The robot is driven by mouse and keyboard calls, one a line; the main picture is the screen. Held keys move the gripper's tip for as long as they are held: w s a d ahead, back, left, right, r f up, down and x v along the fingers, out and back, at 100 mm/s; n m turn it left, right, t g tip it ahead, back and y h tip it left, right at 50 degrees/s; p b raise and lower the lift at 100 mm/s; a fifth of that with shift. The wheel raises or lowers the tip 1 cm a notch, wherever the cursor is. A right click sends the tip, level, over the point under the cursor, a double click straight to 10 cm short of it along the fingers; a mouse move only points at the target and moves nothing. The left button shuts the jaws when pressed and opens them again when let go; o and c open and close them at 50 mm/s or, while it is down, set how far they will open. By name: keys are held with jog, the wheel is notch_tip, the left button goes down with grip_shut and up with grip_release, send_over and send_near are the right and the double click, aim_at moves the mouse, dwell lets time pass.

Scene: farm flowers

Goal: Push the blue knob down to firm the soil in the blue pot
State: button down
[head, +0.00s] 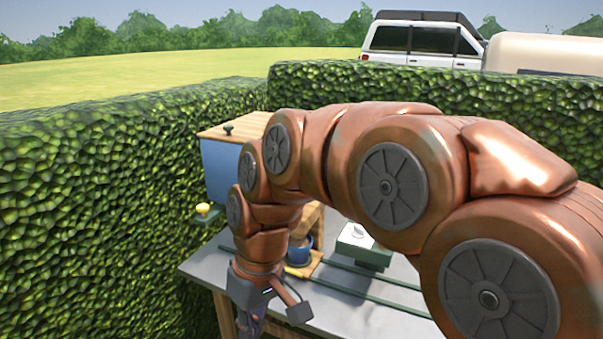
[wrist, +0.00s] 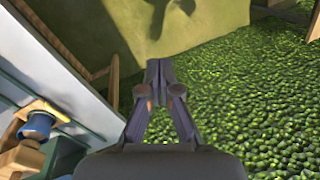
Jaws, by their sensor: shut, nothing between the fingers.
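The blue pot (head: 299,250) stands on a small wooden base on the grey table in the head view, below a wooden block partly hidden by my arm. A blue round thing, likely the same pot (wrist: 38,126), shows at the left of the wrist view beside wooden parts. I cannot make out the blue knob; my arm covers much of that area. My gripper (wrist: 158,70) is shut and empty, pointing down in front of the table edge and apart from the pot. In the head view only its upper part shows clearly, at the bottom.
A green box with a pale top (head: 363,246) stands on the table (head: 330,303) right of the pot. Green rails cross the table. Hedges (head: 90,215) enclose the place.

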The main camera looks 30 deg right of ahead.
jog(key=w+d+r+n+t+y+p, duration=0.1)
jog(key=w+d+r, duration=0.35)
jog(key=w, duration=0.35)
jog(key=w+d+r+n+t+y, duration=0.1)
jog(key=w+d+r+t+y, duration=0.15)
jog(key=w+r, duration=0.35)
jog(key=w+d+r+n+t+p, duration=0.1)
jog(key=w+d+r, duration=0.3)
jog(key=w, duration=0.5)
jog(key=w+d+r+t, duration=0.1)
jog(key=w+d+t, duration=0.1)
jog(key=d, duration=1)
jog(key=w+d+r+t+h+p, duration=0.1)
jog(key=w+d+t, duration=0.1)
jog(key=d, duration=1.1)
jog(key=shift+w+d+n, duration=0.15)
jog(key=shift+w+n, duration=0.25)
jog(key=shift+w, duration=0.2)
jog(key=shift+h, duration=0.25)
jog(key=p+x, duration=0.1)
jog(key=x, duration=0.8)
jog(key=shift+w+a+f, duration=0.15)
jog(key=shift+a+f, duration=0.05)
jog(key=shift+a, duration=0.1)
jog(key=shift+w+f+p, duration=0.1)
jog(key=shift+f+p, duration=0.6)
jog(key=shift+f, duration=1.4)
